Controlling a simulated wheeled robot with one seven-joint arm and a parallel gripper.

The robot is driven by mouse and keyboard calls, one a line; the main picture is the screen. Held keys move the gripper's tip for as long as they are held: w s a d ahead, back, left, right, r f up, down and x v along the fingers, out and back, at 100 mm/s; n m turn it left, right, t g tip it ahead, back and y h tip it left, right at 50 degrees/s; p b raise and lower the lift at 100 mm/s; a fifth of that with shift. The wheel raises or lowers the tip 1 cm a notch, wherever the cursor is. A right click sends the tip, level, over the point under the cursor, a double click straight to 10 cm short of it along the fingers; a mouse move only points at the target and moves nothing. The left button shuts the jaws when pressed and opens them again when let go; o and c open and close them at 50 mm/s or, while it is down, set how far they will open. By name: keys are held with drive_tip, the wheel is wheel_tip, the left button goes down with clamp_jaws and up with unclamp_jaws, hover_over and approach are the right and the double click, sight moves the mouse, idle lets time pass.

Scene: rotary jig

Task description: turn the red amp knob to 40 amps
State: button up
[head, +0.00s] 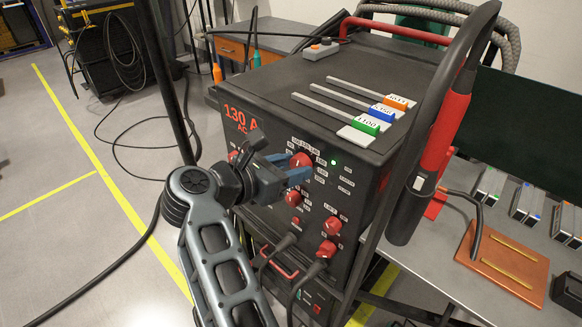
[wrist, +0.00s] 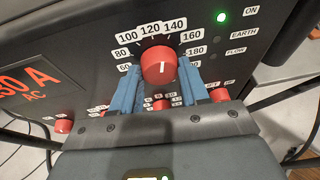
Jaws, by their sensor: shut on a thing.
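The red amp knob (head: 301,160) is on the front panel of the dark welding machine (head: 262,95). In the wrist view, the knob (wrist: 160,66) sits below a scale with labels including 60, 80, 100, 120, 140, 160 and 180. Its white mark points up, between 120 and 140 as far as I can tell. The red display (head: 241,125) reads 130 A AC. My gripper (head: 290,172) is shut on the knob, with one blue finger on each side in the wrist view (wrist: 160,80). The lower scale is hidden behind the fingers.
More red knobs (head: 327,249) and plugged cables sit lower on the panel. A green light (head: 333,162) glows right of the knob. A grey table with a copper plate (head: 502,262) is beyond.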

drive_tip(key=n+t+h, duration=0.1)
drive_tip(key=n+h, duration=0.1)
drive_tip(key=n, duration=0.6)
drive_tip(key=f+n+t+h+b, duration=0.1)
drive_tip(key=n+h, duration=0.1)
drive_tip(key=n, duration=0.6)
drive_tip(key=n+t+h, duration=0.1)
drive_tip(key=n+h, duration=0.1)
drive_tip(key=n, duration=0.6)
drive_tip(key=shift+w+f+n, duration=0.1)
drive_tip(key=shift+f+n, duration=0.05)
drive_tip(key=shift+n, duration=0.15)
idle(0.5)
drive_tip(key=o, duration=1.1)
drive_tip(key=shift+c, duration=0.2)
drive_tip(key=shift+a, duration=0.1)
